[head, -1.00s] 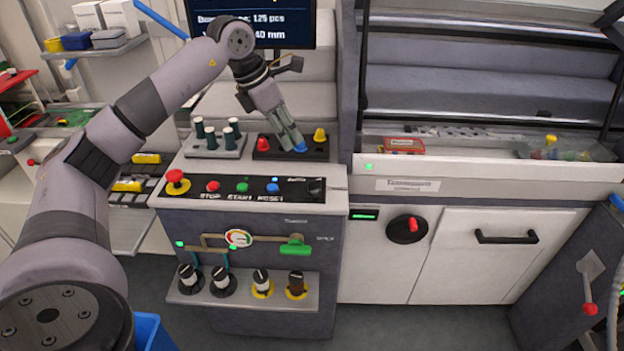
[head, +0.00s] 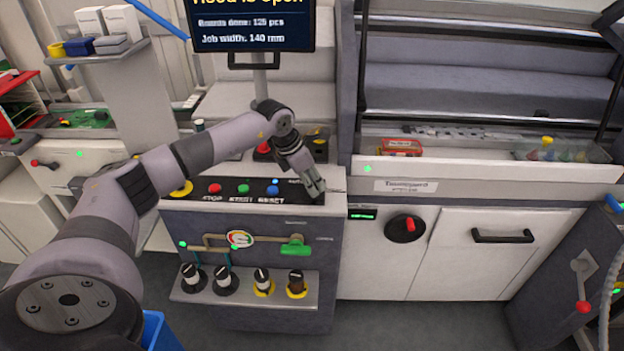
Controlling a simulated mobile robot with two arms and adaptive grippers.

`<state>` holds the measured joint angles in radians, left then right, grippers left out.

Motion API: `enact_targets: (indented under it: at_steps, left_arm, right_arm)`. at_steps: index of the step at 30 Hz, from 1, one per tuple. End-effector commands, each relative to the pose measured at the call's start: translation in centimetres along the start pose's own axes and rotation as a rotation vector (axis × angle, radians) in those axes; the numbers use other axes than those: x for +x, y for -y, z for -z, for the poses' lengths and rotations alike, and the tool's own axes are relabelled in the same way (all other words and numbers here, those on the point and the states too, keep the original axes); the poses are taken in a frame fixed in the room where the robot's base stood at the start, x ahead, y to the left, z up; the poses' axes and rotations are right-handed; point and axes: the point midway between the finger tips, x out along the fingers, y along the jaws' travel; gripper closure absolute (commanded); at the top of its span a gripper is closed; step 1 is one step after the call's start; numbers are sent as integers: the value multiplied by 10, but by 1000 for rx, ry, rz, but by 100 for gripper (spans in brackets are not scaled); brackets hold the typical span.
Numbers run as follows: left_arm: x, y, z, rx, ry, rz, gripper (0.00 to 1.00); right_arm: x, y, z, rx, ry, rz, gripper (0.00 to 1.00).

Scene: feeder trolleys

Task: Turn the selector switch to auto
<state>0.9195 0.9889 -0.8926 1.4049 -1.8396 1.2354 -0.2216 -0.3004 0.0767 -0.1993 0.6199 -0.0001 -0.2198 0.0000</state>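The selector switch sat at the right end of the dark control panel (head: 228,198) in the earlier view. It is now hidden behind my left gripper (head: 317,196), whose fingers point down at that end of the panel. The fingers look close together, but I cannot tell whether they are open, shut or touching the switch. The selector's label is mostly covered. The red STOP (head: 215,188), green START (head: 244,188) and blue RESET (head: 273,189) buttons stand in a row left of the gripper. My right gripper is not in view.
A red knob (head: 263,148) and yellow knob (head: 319,130) stand behind the panel. Below are a green-handled valve (head: 296,246) and a shelf (head: 245,296). A screen (head: 252,25) hangs above.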

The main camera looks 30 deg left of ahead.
Motion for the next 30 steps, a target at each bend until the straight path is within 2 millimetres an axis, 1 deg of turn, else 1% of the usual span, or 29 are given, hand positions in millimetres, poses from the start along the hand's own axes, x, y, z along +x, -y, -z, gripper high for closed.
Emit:
enact_targets:
  at_steps: [4, 11, 24, 30]
  left_arm:
    - [6, 0, 0, 0, 0, -1, 70]
    - [6, 0, 0, 0, 0, -1, 70]
    - [6, 0, 0, 0, 0, -1, 99]
    - [6, 0, 0, 0, 0, -1, 100]
  right_arm:
    - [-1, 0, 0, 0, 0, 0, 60]
    - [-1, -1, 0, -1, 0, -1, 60]
    - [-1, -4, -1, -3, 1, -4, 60]
    - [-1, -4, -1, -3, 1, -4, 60]
